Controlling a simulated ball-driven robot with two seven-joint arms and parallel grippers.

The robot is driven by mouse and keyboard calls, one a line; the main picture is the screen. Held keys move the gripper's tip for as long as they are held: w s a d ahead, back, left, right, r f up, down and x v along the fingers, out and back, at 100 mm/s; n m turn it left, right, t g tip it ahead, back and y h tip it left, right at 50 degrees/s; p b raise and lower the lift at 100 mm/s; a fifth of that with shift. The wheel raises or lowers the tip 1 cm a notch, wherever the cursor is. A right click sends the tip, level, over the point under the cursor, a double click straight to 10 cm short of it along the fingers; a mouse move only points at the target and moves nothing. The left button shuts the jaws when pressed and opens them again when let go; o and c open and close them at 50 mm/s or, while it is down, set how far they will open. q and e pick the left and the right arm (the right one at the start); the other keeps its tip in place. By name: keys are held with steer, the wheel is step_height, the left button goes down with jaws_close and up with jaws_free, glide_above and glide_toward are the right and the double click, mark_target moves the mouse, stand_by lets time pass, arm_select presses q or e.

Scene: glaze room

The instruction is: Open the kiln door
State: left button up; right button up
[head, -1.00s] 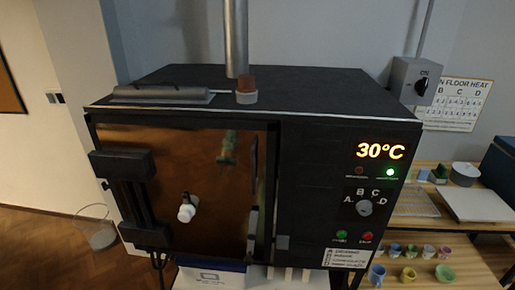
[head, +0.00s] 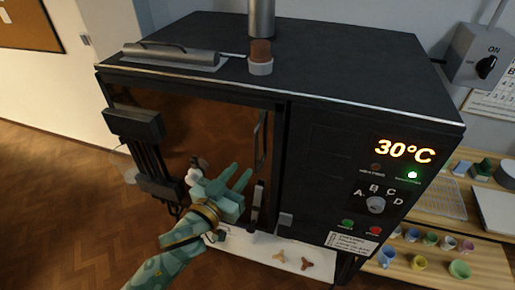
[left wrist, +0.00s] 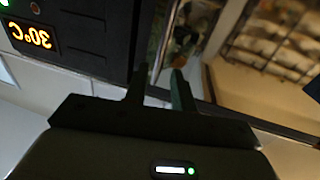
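The kiln (head: 340,60) is a black box with a bronze-coloured, reflective door (head: 170,125) that looks shut. Black hinge blocks (head: 135,123) are on the door's left. A dark upright handle (head: 261,140) is near its right edge, with a latch-like piece (head: 257,203) below. My left gripper (head: 242,176) is in front of the door, below and left of the handle, with its fingers apart and empty. In the left wrist view the two fingertips (left wrist: 160,80) stand apart near the kiln front, and the display (left wrist: 32,34) appears upside down. My right gripper is not in view.
The control panel shows 30°C (head: 404,150), a lit green lamp and a dial (head: 376,205). A white surface with small brown pieces (head: 280,261) lies below the kiln. Shelves of coloured cups (head: 418,262) stand at right. A wall switch box (head: 480,55) is at upper right.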

mark_target(255, 152)
arm_select(q)
steer(key=x, duration=0.9)
steer(key=shift+w+d+f, duration=0.1)
steer(key=shift+w, duration=0.05)
jaws_close()
